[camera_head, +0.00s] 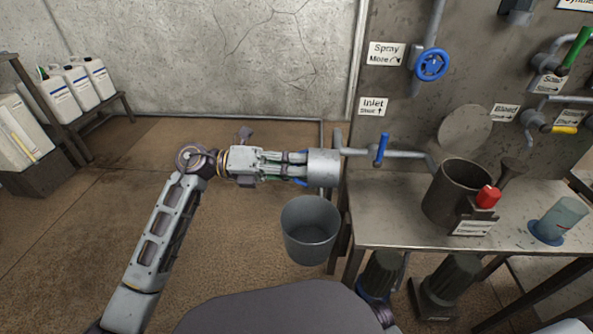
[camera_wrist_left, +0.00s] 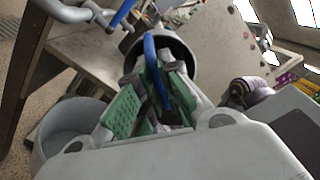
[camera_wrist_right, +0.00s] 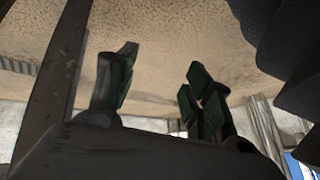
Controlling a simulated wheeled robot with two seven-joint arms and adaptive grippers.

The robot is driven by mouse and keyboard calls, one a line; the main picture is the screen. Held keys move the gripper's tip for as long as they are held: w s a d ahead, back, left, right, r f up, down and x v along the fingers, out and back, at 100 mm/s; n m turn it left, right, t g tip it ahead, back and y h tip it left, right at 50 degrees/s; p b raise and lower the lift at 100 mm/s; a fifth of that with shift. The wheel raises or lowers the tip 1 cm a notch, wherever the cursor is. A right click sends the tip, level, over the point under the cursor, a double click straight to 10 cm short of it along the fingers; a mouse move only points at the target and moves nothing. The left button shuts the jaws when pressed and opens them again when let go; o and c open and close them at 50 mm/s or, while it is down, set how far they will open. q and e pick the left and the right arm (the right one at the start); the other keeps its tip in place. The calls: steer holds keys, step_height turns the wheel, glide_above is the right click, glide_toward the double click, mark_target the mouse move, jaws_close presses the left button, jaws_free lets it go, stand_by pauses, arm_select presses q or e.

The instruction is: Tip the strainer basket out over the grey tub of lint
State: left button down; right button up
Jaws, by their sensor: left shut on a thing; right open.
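The strainer basket (camera_head: 324,168) is a short grey cylinder with a blue handle. My left gripper (camera_head: 290,165) is shut on the handle and holds the basket lying sideways in the air. The left wrist view shows the blue handle (camera_wrist_left: 153,68) between the green finger pads (camera_wrist_left: 155,95), with the basket (camera_wrist_left: 192,48) beyond. The grey tub (camera_head: 310,230) appears below the basket in the head view, beside the bench. It also shows at left in the left wrist view (camera_wrist_left: 62,128). I cannot make out lint in it. My right gripper (camera_wrist_right: 160,85) is open and empty.
A metal bench (camera_head: 385,225) stands right of the tub, carrying a dark cylindrical housing (camera_head: 447,195) with a red knob. A pipe with a blue lever (camera_head: 381,150) runs close to the basket's right end. White jugs (camera_head: 75,85) stand far left. Open floor lies left of the tub.

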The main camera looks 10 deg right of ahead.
arm_select(q)
steer(key=shift+f+h+b, duration=0.35)
steer(key=shift+h+b, duration=0.25)
steer(key=shift+b, duration=0.35)
steer(key=shift+f+g+h+b, duration=0.35)
steer(key=shift+h+b, duration=0.6)
steer(key=shift+b, duration=0.5)
steer(key=shift+f+g+h+b, duration=0.2)
steer(key=shift+g+h+b, duration=0.15)
steer(key=shift+h+b, duration=0.85)
arm_select(e)
step_height(320, 180, down, 9)
steer(key=a+t+y, duration=0.1)
steer(key=shift+w+a+r, duration=0.2)
steer(key=shift+w+a, duration=0.1)
steer(key=shift+w, duration=0.05)
arm_select(q)
steer(key=shift+y, duration=0.25)
arm_select(e)
steer(key=shift+r, duration=0.25)
steer(key=shift+f, duration=0.25)
steer(key=shift+r, duration=0.2)
steer(key=shift+r, duration=0.1)
